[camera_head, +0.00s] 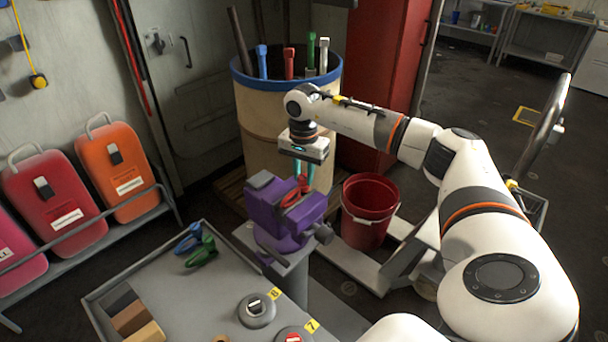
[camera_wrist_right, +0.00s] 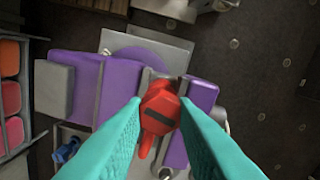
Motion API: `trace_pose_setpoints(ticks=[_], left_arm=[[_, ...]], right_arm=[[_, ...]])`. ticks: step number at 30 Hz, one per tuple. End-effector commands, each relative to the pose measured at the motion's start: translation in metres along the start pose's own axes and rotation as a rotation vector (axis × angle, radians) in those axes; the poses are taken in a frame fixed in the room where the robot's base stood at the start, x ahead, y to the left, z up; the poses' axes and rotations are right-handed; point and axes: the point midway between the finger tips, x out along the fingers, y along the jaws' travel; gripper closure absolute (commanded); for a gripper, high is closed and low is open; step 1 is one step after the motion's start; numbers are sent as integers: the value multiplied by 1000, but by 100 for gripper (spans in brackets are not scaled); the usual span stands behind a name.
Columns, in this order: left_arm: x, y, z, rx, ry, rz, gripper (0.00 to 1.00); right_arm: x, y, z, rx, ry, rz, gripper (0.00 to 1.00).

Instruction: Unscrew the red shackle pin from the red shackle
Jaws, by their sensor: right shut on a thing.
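A purple vise (camera_head: 285,215) on a grey post holds the red shackle (camera_head: 292,196) between its jaws. My right gripper (camera_head: 304,177) points down over the vise, its teal fingers closed on the red shackle pin (camera_wrist_right: 160,108). In the right wrist view the pin's red head with a dark slot lies between the fingertips (camera_wrist_right: 161,112). A red part of the shackle shows below it (camera_wrist_right: 147,146). The fingers hide much of the pin and shackle, so I cannot tell how far the pin sits in its thread. My left gripper is out of view.
A grey tray table (camera_head: 212,291) stands in front of the vise, with a blue shackle (camera_head: 187,240) and a green shackle (camera_head: 201,251). A red bucket (camera_head: 368,215) stands right of the vise. A barrel with tools (camera_head: 262,115) stands behind it.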

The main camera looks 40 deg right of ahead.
Motion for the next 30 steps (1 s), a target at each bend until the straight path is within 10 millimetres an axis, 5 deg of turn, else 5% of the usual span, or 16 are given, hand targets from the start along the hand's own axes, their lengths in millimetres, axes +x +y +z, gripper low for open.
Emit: trace_pose_setpoints(ticks=[11, 30], left_arm=[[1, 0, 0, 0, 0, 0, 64], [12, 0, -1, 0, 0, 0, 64]], right_arm=[[0, 0, 0, -55, 0, 0, 100], [0, 0, 0, -858, 0, -1, 100]])
